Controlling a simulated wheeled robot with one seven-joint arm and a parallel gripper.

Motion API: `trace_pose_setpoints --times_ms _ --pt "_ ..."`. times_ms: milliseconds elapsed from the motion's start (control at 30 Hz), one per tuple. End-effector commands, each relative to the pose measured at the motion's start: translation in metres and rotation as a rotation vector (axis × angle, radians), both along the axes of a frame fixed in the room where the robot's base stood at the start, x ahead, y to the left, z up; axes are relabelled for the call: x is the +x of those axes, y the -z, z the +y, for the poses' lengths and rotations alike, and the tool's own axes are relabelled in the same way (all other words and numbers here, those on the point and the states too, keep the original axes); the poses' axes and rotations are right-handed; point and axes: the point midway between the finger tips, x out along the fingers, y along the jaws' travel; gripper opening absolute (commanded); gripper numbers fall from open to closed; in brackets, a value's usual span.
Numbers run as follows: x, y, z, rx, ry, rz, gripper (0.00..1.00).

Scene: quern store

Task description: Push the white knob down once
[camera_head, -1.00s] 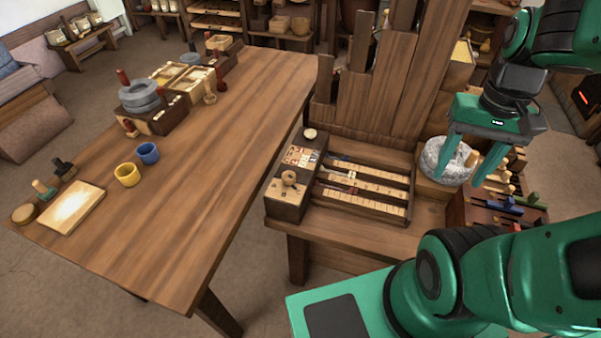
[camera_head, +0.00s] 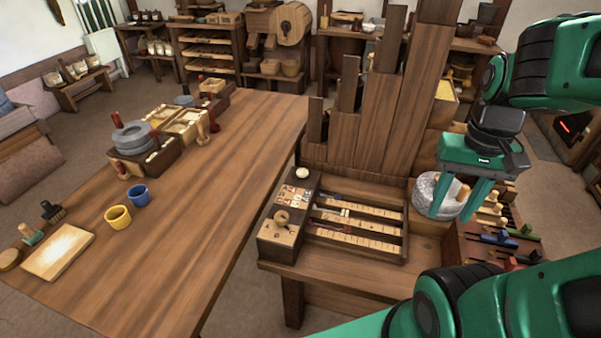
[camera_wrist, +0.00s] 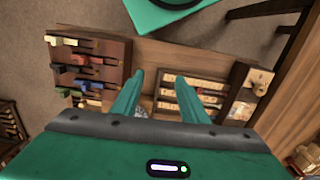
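The white knob (camera_head: 302,173) is a small round cap at the back end of a dark wooden box (camera_head: 268,246) on the bench. My gripper (camera_head: 452,214) is right of the box, in front of the grey millstone in the head view, well apart from the white knob. In the wrist view my gripper (camera_wrist: 160,77) has its two fingers spread with nothing between them.
Slotted trays (camera_head: 355,228) lie right of the box. Tall wooden boards (camera_head: 360,120) rise behind it. The grey millstone (camera_head: 425,192) and a rack of coloured-handled tools (camera_head: 500,240) stand to the right. A long table (camera_head: 215,190) with cups is at left.

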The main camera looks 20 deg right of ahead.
Motion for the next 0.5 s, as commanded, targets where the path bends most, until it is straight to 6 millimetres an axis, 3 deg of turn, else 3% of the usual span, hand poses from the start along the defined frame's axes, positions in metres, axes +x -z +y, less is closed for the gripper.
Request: trace_pose_setpoints --times_ms 33,133,167,500 --pt "0.0 0.0 0.0 0.0 0.0 0.0 0.27" --pt "0.0 0.0 0.0 0.0 0.0 0.0 0.03" --pt "0.0 0.0 0.0 0.0 0.0 0.0 0.0" --pt "0.0 0.0 0.0 0.0 0.0 0.0 0.0"
